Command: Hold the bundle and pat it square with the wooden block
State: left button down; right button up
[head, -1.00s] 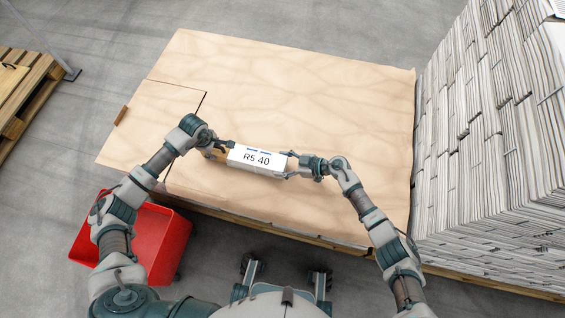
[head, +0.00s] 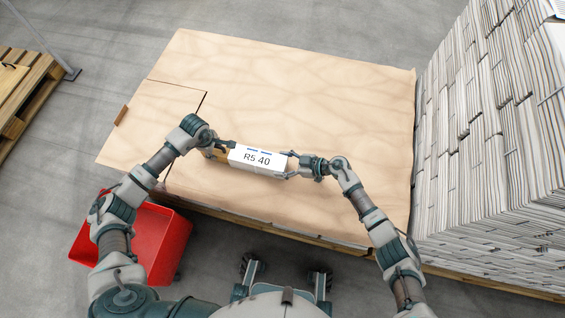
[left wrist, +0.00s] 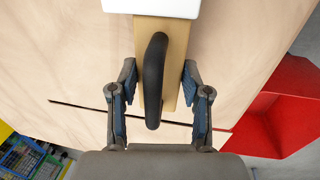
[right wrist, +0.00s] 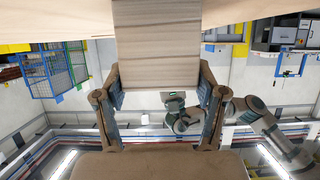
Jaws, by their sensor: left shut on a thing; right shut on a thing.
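A white-topped bundle (head: 258,159) marked "R5 40" lies near the front of the brown paper-covered surface. My right gripper (head: 292,164) is shut on its right end; in the right wrist view the bundle's layered end (right wrist: 157,45) is between the fingers. My left gripper (head: 221,149) is shut on the wooden block at the bundle's left end. In the left wrist view the tan block (left wrist: 174,65) with its black handle (left wrist: 155,80) is between the fingers. The block's far end meets the bundle's white edge (left wrist: 150,7); I cannot tell whether they touch.
The brown-covered surface (head: 310,90) is clear behind the bundle. Tall newspaper stacks (head: 480,150) stand along its right side. A red bin (head: 165,240) is at the front left, partly under my left arm. A small brown piece (head: 120,115) lies at the left edge.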

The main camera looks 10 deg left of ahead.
pick_arm(q)
jog(key=shift+d, duration=0.35)
pick_arm(e)
jog(key=shift+s+a+f, duration=0.1)
jog(key=shift+a, duration=0.05)
pick_arm(q)
jog(key=shift+w+a, duration=0.15)
jog(key=shift+a, duration=1.75)
jog(key=shift+r, duration=3.5)
jog(key=shift+a, duration=0.1)
pick_arm(e)
jog(key=o, duration=1.9)
jog(key=shift+d, duration=0.2)
